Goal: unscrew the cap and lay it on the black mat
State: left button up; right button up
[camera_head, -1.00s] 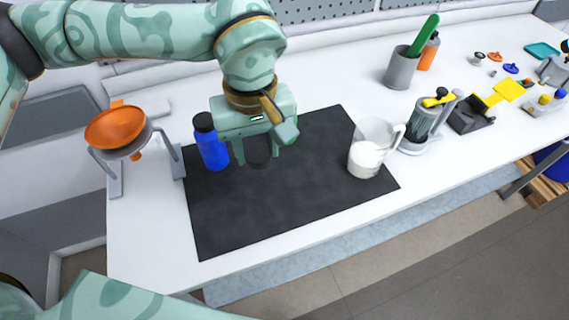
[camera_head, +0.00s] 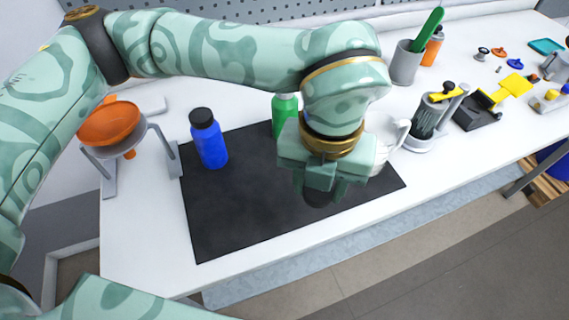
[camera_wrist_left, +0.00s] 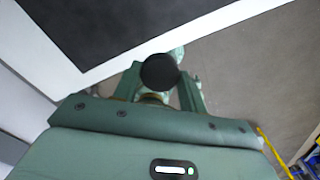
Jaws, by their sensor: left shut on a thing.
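My left gripper (camera_head: 322,190) is shut on a black round cap (camera_wrist_left: 160,71), held between its two fingers above the right part of the black mat (camera_head: 225,220). The cap also shows dark below the gripper in the head view. A green bottle (camera_head: 282,113) stands upright at the back of the mat, left of the gripper and partly hidden by it. No black cap shows on its top. A blue bottle (camera_head: 211,147) with a black cap on it stands upright on the mat's left part. My right gripper is not in view.
An orange funnel (camera_head: 108,123) on a grey stand is at the left. A grey cup (camera_head: 407,62) and a grey agitator (camera_head: 427,118) stand to the right. The mat's front left is bare.

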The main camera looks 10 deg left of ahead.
pick_arm(q)
jog(key=n, duration=0.6)
jog(key=shift+s+d, duration=0.2)
jog(key=shift+d, duration=0.15)
jog(key=shift+n, duration=0.4)
jog(key=shift+w+f+n, duration=0.1)
jog(key=shift+w+n, duration=0.15)
jog(key=shift+n, duration=0.05)
jog(key=w+a+f+b, duration=0.1)
jog(key=w+f, duration=0.2)
jog(key=w, duration=0.1)
jog(key=w+a+f, duration=0.2)
jog(key=w+f, duration=0.1)
jog(key=w, duration=0.1)
jog(key=w+a+f+b, duration=0.1)
jog(key=w+f, duration=0.1)
jog(key=w, duration=0.1)
jog(key=shift+w+a+f+b, duration=0.2)
jog(key=shift+w+f+b, duration=0.15)
jog(key=shift+w+f, duration=0.05)
jog(key=shift+w+a+f, duration=0.1)
jog(key=shift+w+f, duration=0.05)
jog(key=shift+f, duration=0.05)
jog(key=shift+w+a+f+b, duration=0.15)
jog(key=shift+f+b, duration=0.15)
jog(key=shift+f, duration=0.6)
jog(key=shift+w+d+f+b, duration=0.1)
jog(key=shift+f+b, duration=0.2)
jog(key=shift+f, duration=0.6)
